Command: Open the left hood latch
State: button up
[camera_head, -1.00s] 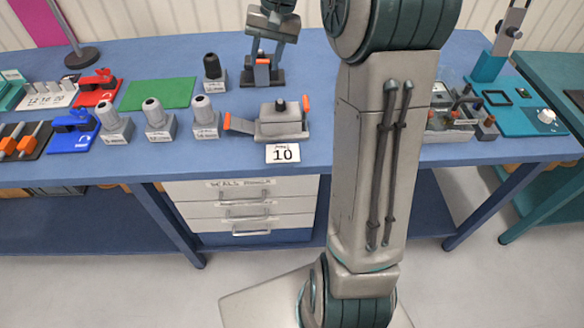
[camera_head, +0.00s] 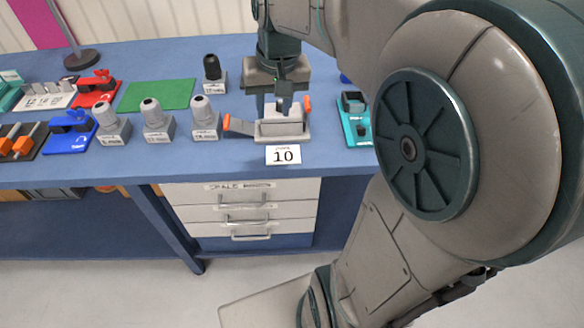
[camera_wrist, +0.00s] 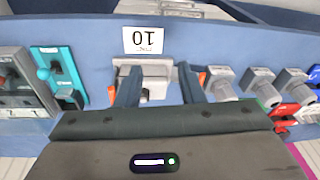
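The grey hood connector (camera_head: 270,131) stands on the table behind a card marked 10. Its left latch (camera_head: 238,125), a grey lever with an orange tip, leans out to the left, away from the hood. The right latch (camera_head: 307,104), also orange-tipped, stands upright against the hood's right side. My gripper (camera_head: 280,103) points down directly over the hood and hides part of its top. In the wrist view, turned around, my gripper (camera_wrist: 159,72) has its two fingers apart with the grey hood (camera_wrist: 152,71) showing between and beyond them. I cannot tell whether they touch it.
Several grey cable glands (camera_head: 205,122) stand to the left, the nearest close to the left latch. A teal fixture (camera_head: 353,125) stands to the right. The number card (camera_head: 283,154) lies in front, near the table edge. A green mat (camera_head: 157,95) lies behind left.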

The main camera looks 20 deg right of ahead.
jog(key=s+f+n+t+b, duration=0.1)
jog(key=s+f, duration=0.5)
jog(key=s, duration=0.5)
jog(key=shift+a+f+n+h+b, duration=0.15)
jog(key=shift+f+n+h+b, duration=0.15)
jog(key=shift+f, duration=0.1)
